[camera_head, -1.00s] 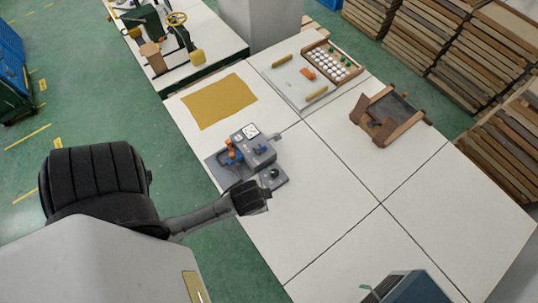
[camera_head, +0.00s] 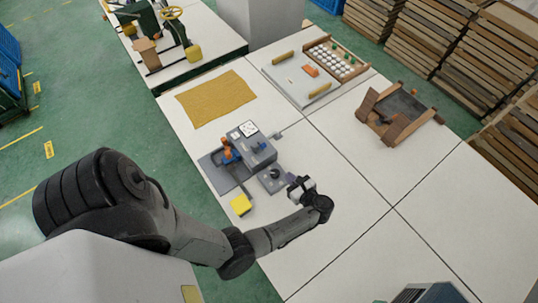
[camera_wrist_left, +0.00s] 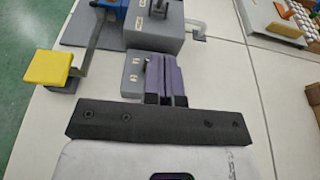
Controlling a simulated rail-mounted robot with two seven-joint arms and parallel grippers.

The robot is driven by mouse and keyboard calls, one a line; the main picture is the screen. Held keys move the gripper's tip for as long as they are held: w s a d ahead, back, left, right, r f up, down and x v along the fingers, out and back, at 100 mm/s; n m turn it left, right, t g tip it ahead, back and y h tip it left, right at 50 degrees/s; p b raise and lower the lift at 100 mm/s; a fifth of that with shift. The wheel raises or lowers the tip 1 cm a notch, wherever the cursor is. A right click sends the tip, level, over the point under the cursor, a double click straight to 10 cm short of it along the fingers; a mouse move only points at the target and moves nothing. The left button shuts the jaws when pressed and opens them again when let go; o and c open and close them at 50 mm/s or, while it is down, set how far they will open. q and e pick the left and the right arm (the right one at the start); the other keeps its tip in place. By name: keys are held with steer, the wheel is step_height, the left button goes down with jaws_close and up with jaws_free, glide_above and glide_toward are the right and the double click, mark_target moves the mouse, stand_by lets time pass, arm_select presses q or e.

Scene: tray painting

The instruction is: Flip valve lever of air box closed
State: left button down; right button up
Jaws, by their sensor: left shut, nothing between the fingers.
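The air box (camera_head: 252,150) is a grey box with a white square gauge face (camera_head: 247,129), standing near the left edge of the white table. The box also shows at the top of the left wrist view (camera_wrist_left: 155,27). My left gripper (camera_head: 295,185) is shut and empty, to the lower right of the box and apart from it. Its purple fingers (camera_wrist_left: 165,72) are together in the left wrist view, beside a low grey block (camera_wrist_left: 132,76), partly hiding it. My right gripper is not in view.
A blue and orange tool (camera_head: 230,155) stands left of the box, and a yellow pad (camera_head: 241,205) is in front. A black knob (camera_head: 275,174) tops the low grey block. A tan mat (camera_head: 215,98) lies behind. The table's middle is clear.

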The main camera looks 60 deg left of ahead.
arm_select(q)
steer(key=shift+a, duration=0.1)
steer(key=b, duration=0.4)
glide_toward(260, 146)
steer(key=f, duration=0.1)
steer(key=a+f, duration=0.1)
steer(key=f, duration=0.1)
steer(key=a+f, duration=0.1)
steer(key=shift+w+f, duration=0.35)
steer(key=a+r+p, duration=0.1)
steer(key=a+r, duration=0.1)
steer(key=a, duration=0.1)
steer(key=shift+s+r+p, duration=0.15)
steer(key=shift+s+p, duration=0.05)
steer(key=shift+p, duration=0.2)
steer(key=shift+r, duration=0.1)
